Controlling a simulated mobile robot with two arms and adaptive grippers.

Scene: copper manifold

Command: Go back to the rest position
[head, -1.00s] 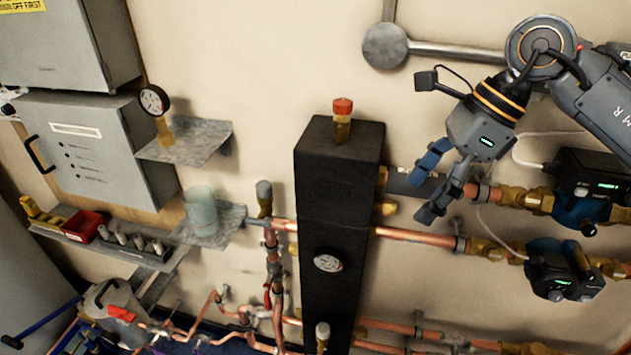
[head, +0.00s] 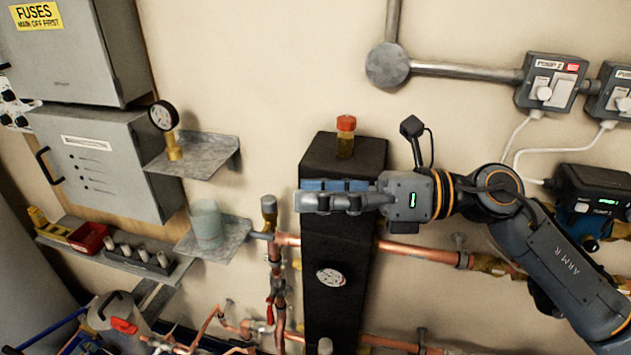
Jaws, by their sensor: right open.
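My right gripper (head: 305,195) reaches in from the right and points left, in front of the black column (head: 340,255). Its blue-padded fingers lie level, seen from the side, and nothing shows between them. It is open. The orange-capped bottle (head: 345,137) stands upright on top of the column, above and behind the gripper and apart from it. My left gripper is out of view.
Copper pipes (head: 418,250) run along the wall below my right arm. A shelf with a pressure gauge (head: 163,116) and one with a glass beaker (head: 206,220) are left of the column. Pump units (head: 596,195) and switches (head: 549,82) are at right.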

